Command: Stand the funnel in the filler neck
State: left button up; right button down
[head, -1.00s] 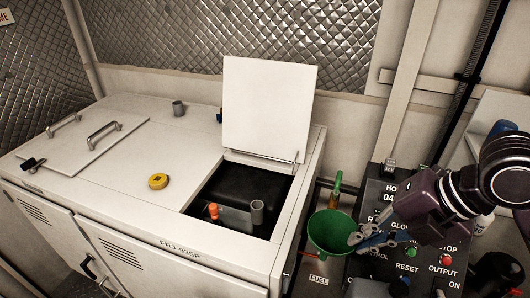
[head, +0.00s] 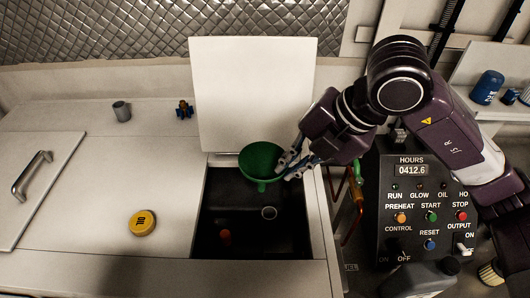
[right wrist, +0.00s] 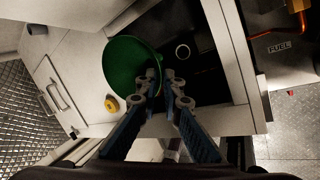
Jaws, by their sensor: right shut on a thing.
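The green funnel (head: 259,162) is in my right gripper (head: 291,165), which is shut on its rim at the right side. The funnel is upright, spout down, over the back part of the open hatch. The grey filler neck (head: 269,213) stands in the dark recess, below and a little right of the funnel in the head view; the two are apart. In the right wrist view the funnel (right wrist: 128,68) is at the fingertips (right wrist: 160,85), and the open ring of the neck (right wrist: 182,52) shows to its right. My left gripper is not in view.
The raised white lid (head: 253,95) stands behind the opening. An orange-red cap (head: 225,237) is in the recess, left of the neck. A yellow cap (head: 143,222) lies on the cabinet top. The control panel (head: 415,200) is at right.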

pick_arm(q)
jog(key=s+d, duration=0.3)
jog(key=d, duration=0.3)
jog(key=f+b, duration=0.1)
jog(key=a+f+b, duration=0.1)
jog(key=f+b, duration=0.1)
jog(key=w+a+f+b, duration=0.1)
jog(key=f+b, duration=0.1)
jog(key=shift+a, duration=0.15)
pick_arm(e)
notch_tip(320, 180, down, 6)
jog(key=d, duration=0.1)
jog(key=shift+s+d, duration=0.25)
jog(key=shift+s, duration=0.15)
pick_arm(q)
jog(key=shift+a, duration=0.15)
pick_arm(e)
jog(key=shift+s+d+g+h, duration=0.1)
jog(key=shift+g+h, duration=0.2)
jog(key=shift+h, duration=0.1)
dwell(0.3)
